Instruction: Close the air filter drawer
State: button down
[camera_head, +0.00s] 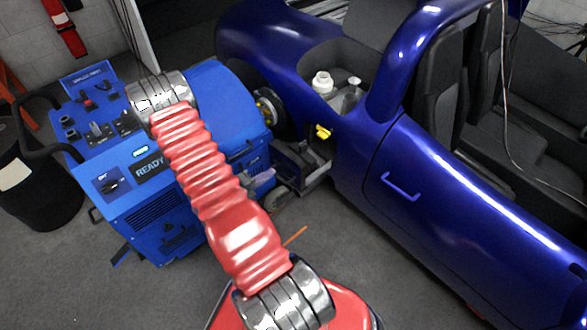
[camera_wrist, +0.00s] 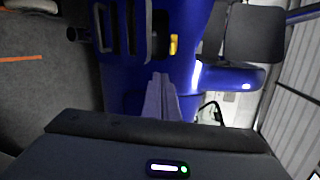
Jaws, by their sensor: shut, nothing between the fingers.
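The blue dynamometer cabinet (camera_head: 150,165) stands at the left in the head view, with a "READY" display and a dark vent on its front. A dark, open, box-like part (camera_head: 312,172) sits low between the cabinet and the blue car; it may be the air filter drawer, but I cannot tell for sure. A dark slotted frame (camera_wrist: 120,48) at the top of the wrist view may be the same part. My gripper (camera_head: 268,174) is shut and empty, close to the cabinet's right side. Its fingers (camera_wrist: 160,80) point toward blue bodywork in the wrist view; contact is unclear.
The blue car (camera_head: 440,215) fills the right side, with a yellow part (camera_head: 322,131) near its rear. A black bin (camera_head: 40,190) stands left of the cabinet. Grey floor (camera_head: 370,280) is open in front. My red arm hides part of the cabinet.

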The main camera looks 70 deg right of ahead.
aim_at(299, 164)
jog(key=f+n, duration=0.1)
jog(key=f, duration=0.1)
jog(key=s+f+n, duration=0.1)
jog(key=f, duration=0.1)
jog(key=shift+s+d+f+t, duration=0.1)
jog(key=shift+t, duration=0.2)
jog(key=x, duration=1.4)
